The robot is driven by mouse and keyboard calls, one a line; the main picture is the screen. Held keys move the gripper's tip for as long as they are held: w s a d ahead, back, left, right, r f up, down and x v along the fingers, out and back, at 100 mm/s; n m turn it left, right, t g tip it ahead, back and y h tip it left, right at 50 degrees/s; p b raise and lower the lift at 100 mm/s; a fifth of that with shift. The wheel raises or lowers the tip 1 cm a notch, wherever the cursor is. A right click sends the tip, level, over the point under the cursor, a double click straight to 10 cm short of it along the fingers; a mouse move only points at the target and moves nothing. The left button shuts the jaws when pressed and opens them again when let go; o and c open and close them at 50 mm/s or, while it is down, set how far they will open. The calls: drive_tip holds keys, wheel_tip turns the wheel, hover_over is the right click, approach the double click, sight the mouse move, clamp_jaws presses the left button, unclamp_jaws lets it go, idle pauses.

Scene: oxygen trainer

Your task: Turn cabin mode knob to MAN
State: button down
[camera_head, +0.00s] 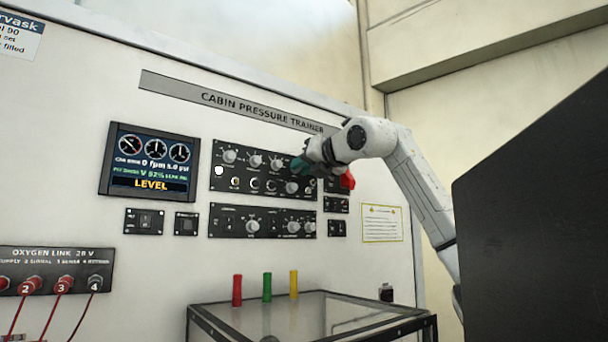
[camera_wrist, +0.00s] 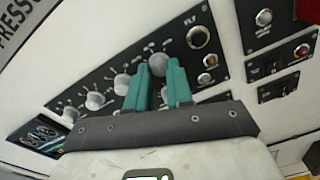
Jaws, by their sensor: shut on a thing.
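The upper black control panel (camera_head: 222,182) has a row of grey round knobs along its top. My gripper (camera_head: 300,166) is at the right end of that row, and its teal fingers hide the knob there. In the wrist view, my gripper (camera_wrist: 157,82) is shut on the rightmost grey knob (camera_wrist: 158,64), with one finger on each side. The other knobs of the row, such as the one beside it (camera_wrist: 122,84), are clear of the fingers. The lettering around the held knob is too small to read, so its pointed setting cannot be told.
A lower knob panel (camera_head: 270,235) sits below. The display (camera_head: 150,162) reads LEVEL. Small switch panels (camera_wrist: 285,60) lie right of the held knob. A dark-framed table (camera_head: 350,310) with red (camera_head: 237,290), green (camera_head: 267,287) and yellow (camera_head: 293,284) cylinders stands below. A black surface (camera_head: 540,220) fills the right.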

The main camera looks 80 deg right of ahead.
drive_tip(key=shift+m+b, duration=2)
drive_tip(key=shift+m, duration=2)
drive_tip(key=c, duration=1)
unclamp_jaws()
drive_tip(key=shift+s, duration=0.1)
drive_tip(key=b+v, duration=0.2)
drive_tip(key=v, duration=0.8)
drive_tip(key=shift+s+a, duration=0.15)
drive_tip(key=shift+s, duration=0.2)
